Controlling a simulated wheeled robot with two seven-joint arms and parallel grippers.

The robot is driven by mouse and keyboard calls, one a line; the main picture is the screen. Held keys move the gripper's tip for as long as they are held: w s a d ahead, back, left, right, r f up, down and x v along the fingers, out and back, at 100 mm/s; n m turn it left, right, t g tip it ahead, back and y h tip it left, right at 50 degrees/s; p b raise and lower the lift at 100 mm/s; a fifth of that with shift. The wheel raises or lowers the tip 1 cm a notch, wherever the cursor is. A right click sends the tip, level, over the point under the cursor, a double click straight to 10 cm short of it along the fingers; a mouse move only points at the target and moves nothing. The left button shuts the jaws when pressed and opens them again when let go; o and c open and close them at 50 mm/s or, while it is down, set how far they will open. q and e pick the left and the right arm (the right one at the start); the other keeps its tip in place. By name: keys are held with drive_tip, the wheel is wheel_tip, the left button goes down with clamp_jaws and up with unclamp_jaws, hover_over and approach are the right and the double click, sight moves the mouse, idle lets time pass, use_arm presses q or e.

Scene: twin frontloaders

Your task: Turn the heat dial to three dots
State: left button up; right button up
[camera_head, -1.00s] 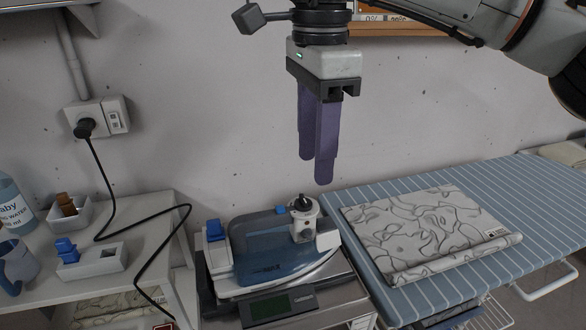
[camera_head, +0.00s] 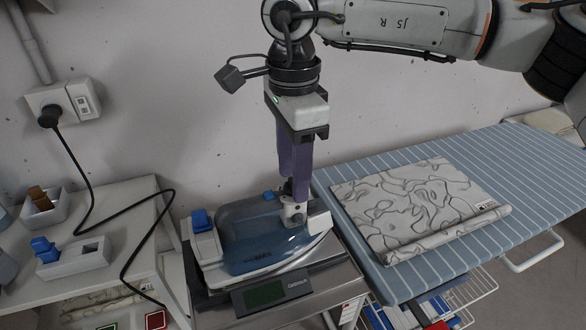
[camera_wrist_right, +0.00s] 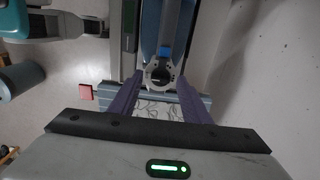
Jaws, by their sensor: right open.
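A blue and white steam iron (camera_head: 255,240) rests on a grey metal base with a dark display. Its heat dial (camera_head: 293,214) is a pale round part near the right end of the iron, partly hidden by my fingers. My right gripper (camera_head: 293,188) points down at the dial with its purple fingers at its top. In the right wrist view the dial (camera_wrist_right: 160,73) shows as a pale ring between the spread fingers; I cannot tell whether they touch it. The dot marks are too small to read.
A striped ironing board (camera_head: 410,275) with a folded patterned cloth (camera_head: 412,205) is at right. At left a white shelf (camera_head: 125,195) holds small trays, and a black cord runs from a wall socket (camera_head: 62,103). The wall is close behind.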

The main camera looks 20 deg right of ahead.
drive_tip(key=shift+f, duration=0.15)
drive_tip(key=c, duration=1)
use_arm(q)
drive_tip(key=shift+w+r, duration=0.2)
drive_tip(key=shift+w, duration=0.25)
use_arm(e)
drive_tip(key=shift+c, duration=0.2)
use_arm(q)
drive_tip(key=shift+f, duration=0.1)
